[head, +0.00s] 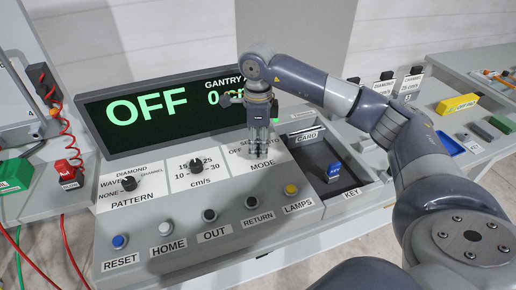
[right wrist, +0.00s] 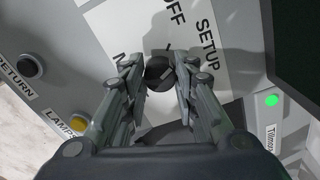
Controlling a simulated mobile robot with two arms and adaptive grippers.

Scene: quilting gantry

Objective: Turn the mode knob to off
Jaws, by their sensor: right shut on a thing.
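The mode knob (right wrist: 159,70) is a small round black knob on a white plate, seen in the right wrist view near the OFF and SETUP labels. My right gripper (right wrist: 158,78) points down at it, with its fingers on either side, shut on the knob. In the head view my right gripper (head: 262,149) stands over the MODE plate (head: 270,168) and hides the knob. I cannot tell the exact pointer direction. The display (head: 165,105) shows OFF in large green letters. My left gripper is not in view.
The pattern knob (head: 129,183) and speed knob (head: 196,166) sit left of the MODE plate. Several buttons line the front, including the yellow LAMPS button (head: 291,189). A blue key (head: 334,172) stands in a dark tray at the right. The display rises behind.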

